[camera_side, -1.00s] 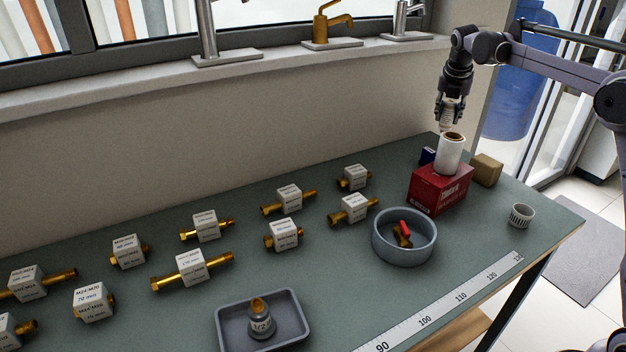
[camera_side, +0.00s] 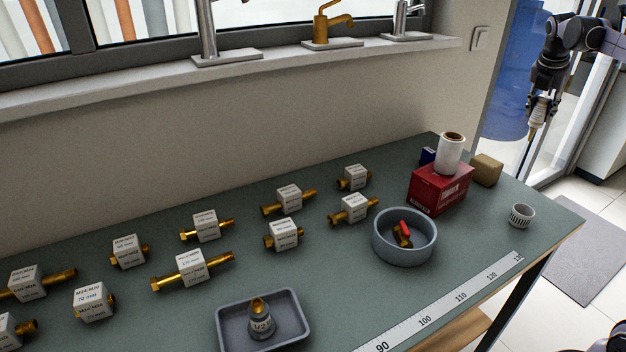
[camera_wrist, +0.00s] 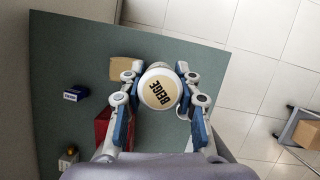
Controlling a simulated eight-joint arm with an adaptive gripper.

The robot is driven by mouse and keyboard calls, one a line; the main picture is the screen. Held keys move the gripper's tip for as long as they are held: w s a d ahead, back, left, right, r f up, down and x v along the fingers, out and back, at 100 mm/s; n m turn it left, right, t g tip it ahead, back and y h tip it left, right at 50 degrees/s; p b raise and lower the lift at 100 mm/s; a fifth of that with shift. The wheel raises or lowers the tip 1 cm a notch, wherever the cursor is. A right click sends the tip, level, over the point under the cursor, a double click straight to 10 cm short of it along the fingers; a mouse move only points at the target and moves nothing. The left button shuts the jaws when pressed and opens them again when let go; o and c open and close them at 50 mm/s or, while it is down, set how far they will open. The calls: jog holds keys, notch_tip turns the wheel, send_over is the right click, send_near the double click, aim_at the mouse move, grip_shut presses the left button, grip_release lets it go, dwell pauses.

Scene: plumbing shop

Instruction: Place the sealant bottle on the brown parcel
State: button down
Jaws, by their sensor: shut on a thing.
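My gripper (camera_side: 541,100) is shut on the sealant bottle (camera_side: 537,118), off to the right of the brown parcel and higher than the table. The bottle hangs slightly tilted, with its narrow tan end down. In the wrist view, its round pale end marked BEIGE (camera_wrist: 160,90) sits between the fingers of my gripper (camera_wrist: 158,100). The brown parcel (camera_side: 487,170) lies at the table's far right end, behind the red box. In the wrist view, the parcel (camera_wrist: 127,69) is partly hidden by the left finger.
A red box (camera_side: 440,188) carrying a white roll (camera_side: 450,154) stands in front of the parcel, with a small dark blue box (camera_side: 428,156) beside it. A slotted grey cup (camera_side: 521,215) stands near the right edge. Another brown box (camera_wrist: 306,127) is off the table.

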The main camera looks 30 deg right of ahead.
jog(key=shift+w+a+f, duration=0.55)
jog(key=shift+w+f, duration=0.75)
jog(key=shift+f, duration=0.2)
jog(key=shift+w+a+f, duration=0.5)
jog(key=shift+w+f, duration=0.85)
jog(key=shift+f, duration=0.2)
jog(key=shift+w+a+f, duration=0.55)
jog(key=shift+w+f, duration=0.75)
jog(key=shift+f, duration=0.2)
jog(key=shift+f, duration=0.15)
jog(key=c, duration=1)
grip_release()
jog(key=shift+o, duration=0.2)
